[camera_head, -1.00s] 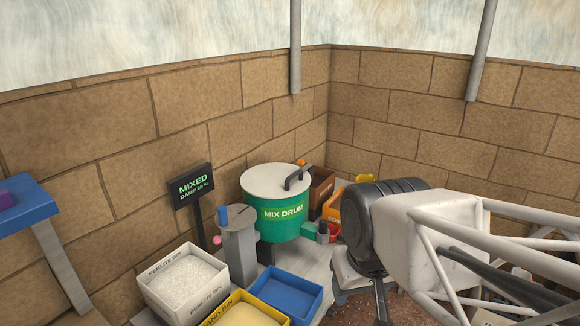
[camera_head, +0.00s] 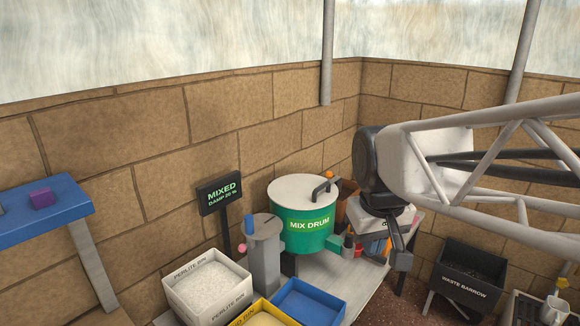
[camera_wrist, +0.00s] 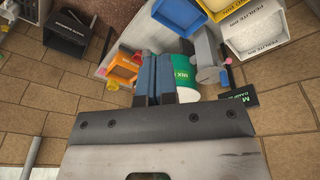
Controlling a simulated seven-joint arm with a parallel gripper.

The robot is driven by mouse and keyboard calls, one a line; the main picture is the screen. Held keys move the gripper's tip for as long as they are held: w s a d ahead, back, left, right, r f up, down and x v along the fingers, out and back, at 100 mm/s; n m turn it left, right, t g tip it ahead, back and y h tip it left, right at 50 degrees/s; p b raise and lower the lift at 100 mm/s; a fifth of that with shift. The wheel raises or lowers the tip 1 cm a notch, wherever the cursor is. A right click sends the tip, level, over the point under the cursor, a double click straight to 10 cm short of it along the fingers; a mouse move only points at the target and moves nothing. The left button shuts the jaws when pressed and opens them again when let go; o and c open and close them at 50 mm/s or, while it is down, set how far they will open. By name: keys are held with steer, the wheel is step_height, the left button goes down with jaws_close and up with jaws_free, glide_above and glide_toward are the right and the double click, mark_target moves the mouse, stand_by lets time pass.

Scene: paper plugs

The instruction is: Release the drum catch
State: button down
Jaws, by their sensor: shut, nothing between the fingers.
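The mix drum (camera_head: 305,228) is a green cylinder with a pale lid (camera_head: 302,189) and a dark bar handle (camera_head: 325,187); the lid is on. A small fitting with a dark, reddish knob (camera_head: 348,241) sticks out low on its right side; I cannot tell whether this is the catch. In the wrist view the green drum (camera_wrist: 183,76) lies just right of my fingers, partly covered. My gripper (camera_head: 401,264) is shut and empty, pointing down to the right of the drum and apart from it. Its closed blue-grey fingers show in the wrist view (camera_wrist: 154,60).
A grey post (camera_head: 265,262) with a blue cylinder stands left of the drum. The perlite bin (camera_head: 207,285) and a blue tray (camera_head: 308,303) are in front. A MIXED sign (camera_head: 219,192) stands behind left. An orange bin (camera_wrist: 122,68) and waste barrow (camera_head: 466,280) are on the right.

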steer(key=w+r+n+g+h, duration=0.15)
steer(key=w+r, duration=0.25)
steer(key=w, duration=1.3)
steer(key=w+r+n+g+y, duration=0.1)
steer(key=w+r+n, duration=0.25)
steer(key=w, duration=1.25)
steer(key=w+a+f+n+g+h, duration=0.1)
steer(key=w+f, duration=0.4)
steer(key=w, duration=1.1)
steer(key=w+a+f+n+h, duration=0.1)
steer(key=w+f+n, duration=0.2)
steer(key=w, duration=1.3)
steer(key=shift+w+a+f+n+g, duration=0.15)
steer(key=shift+f+n+g, duration=0.25)
steer(key=shift+f, duration=1.1)
